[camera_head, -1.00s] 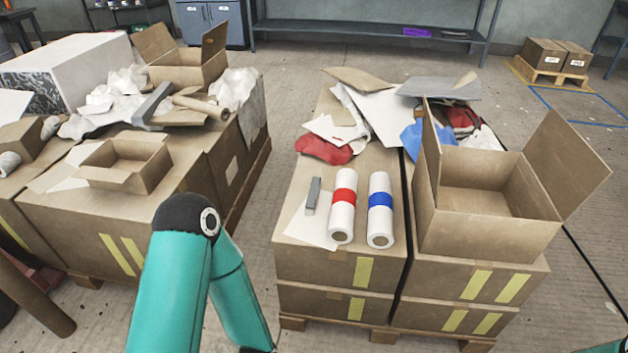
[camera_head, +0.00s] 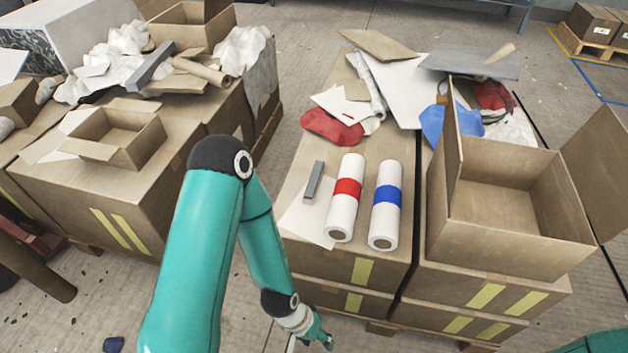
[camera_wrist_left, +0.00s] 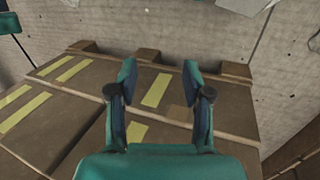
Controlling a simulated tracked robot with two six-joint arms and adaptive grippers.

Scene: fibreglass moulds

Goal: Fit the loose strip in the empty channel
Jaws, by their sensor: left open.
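A small grey bar (camera_head: 314,182), possibly the strip, lies on white paper on the middle boxes, left of two rolls. A longer grey bar (camera_head: 150,66) rests among scraps on the left boxes. I cannot make out an empty channel. My left gripper (camera_head: 314,340) is low at the bottom edge in the head view, in front of the middle boxes and away from both bars. In the left wrist view it (camera_wrist_left: 160,72) is open and empty, with stacked boxes (camera_wrist_left: 80,115) beyond its fingers. My right gripper is out of view.
A red-banded roll (camera_head: 346,198) and a blue-banded roll (camera_head: 385,206) lie side by side. A large open box (camera_head: 510,235) stands to their right and a small open box (camera_head: 115,138) on the left boxes. Scraps and red cloth (camera_head: 332,128) lie behind. A floor gap separates the stacks.

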